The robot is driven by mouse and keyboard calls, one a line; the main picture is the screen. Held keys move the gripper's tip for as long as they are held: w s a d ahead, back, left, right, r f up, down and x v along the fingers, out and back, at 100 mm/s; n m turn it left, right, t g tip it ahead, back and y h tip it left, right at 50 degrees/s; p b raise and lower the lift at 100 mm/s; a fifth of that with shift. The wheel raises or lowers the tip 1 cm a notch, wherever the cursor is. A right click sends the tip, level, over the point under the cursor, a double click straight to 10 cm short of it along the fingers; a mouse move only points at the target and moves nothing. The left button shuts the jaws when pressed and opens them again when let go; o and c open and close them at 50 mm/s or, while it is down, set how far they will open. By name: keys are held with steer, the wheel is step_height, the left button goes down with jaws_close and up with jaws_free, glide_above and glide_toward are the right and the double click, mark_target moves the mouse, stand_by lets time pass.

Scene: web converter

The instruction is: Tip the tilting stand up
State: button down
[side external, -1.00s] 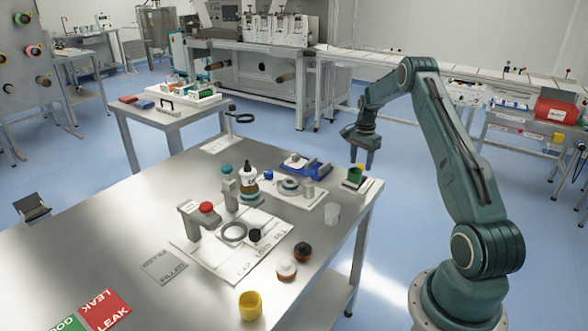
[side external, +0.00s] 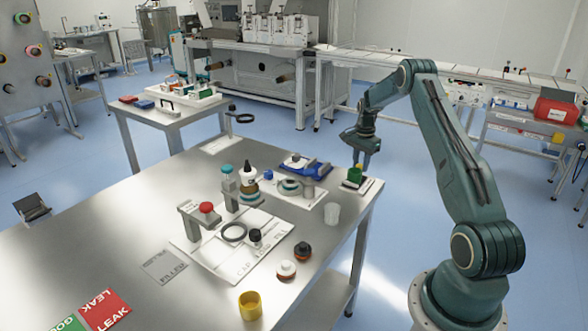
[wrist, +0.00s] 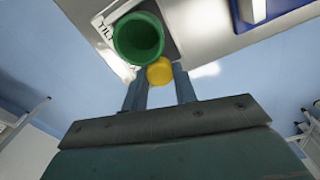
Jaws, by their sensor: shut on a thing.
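The tilting stand carries a green cup (side external: 354,174) on a small plate at the table's right corner. In the wrist view the green cup (wrist: 138,40) shows its open mouth beside the printed word TILT. A yellow knob (wrist: 160,71) sits beside the cup, between my two fingers. My gripper (wrist: 159,77) is shut on this yellow knob. In the side view my gripper (side external: 363,164) reaches down to the stand from above and partly hides it. The stand's hinge is hidden, and its exact tilt is hard to tell.
A clear cup (side external: 332,213) stands near the table edge beside the stand. A blue fixture (side external: 318,170) and a dispensing bottle (side external: 248,182) stand to the left. A yellow cup (side external: 250,305) is at the front edge.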

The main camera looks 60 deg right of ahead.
mark_target(359, 166)
steer(key=shift+a+r, duration=0.15)
steer(key=shift+a+r+h, duration=0.5)
steer(key=shift+a+h, duration=0.05)
steer(key=shift+h, duration=0.35)
steer(key=shift+a+r+h, duration=0.5)
steer(key=shift+h, duration=0.4)
steer(key=shift+a+r+h, duration=0.3)
steer(key=shift+a+h, duration=0.35)
steer(key=shift+h, duration=0.2)
steer(key=shift+a+r+h, duration=0.3)
steer(key=shift+a+h, duration=0.35)
steer(key=shift+h, duration=0.2)
steer(key=c, duration=1.1)
jaws_free()
steer(key=shift+a+r, duration=0.15)
steer(key=v, duration=1.3)
steer(key=shift+a+r, duration=0.2)
steer(key=shift+a, duration=0.05)
